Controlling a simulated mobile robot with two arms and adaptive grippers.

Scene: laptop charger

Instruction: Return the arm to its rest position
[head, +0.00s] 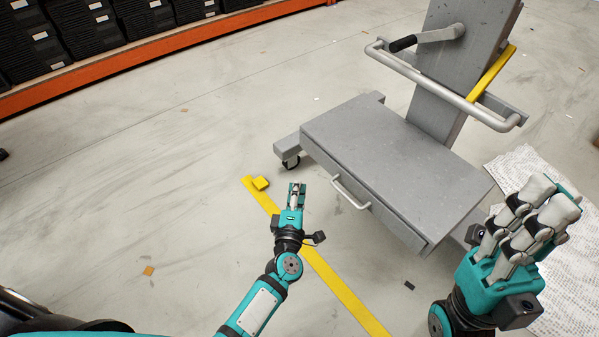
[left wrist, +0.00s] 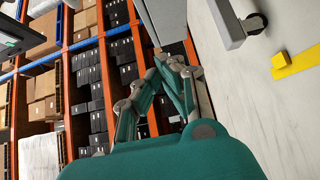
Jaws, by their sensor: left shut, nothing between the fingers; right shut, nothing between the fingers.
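My left arm comes in from the lower left in the head view. Its gripper (head: 296,190) is shut and empty, held above the floor in front of the grey cart. In the left wrist view, its fingers (left wrist: 170,62) are together with nothing between them. My right gripper (head: 540,190) is at the right of the head view, its fingers pointing up, shut and empty. It is close to the camera and hides part of the white sheet. No charger or laptop shows in either view.
A grey wheeled cart (head: 390,160) with a drawer handle and push bar stands beyond my left gripper. Racks with black bins (head: 90,25) stand at the upper left. Open floor lies left.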

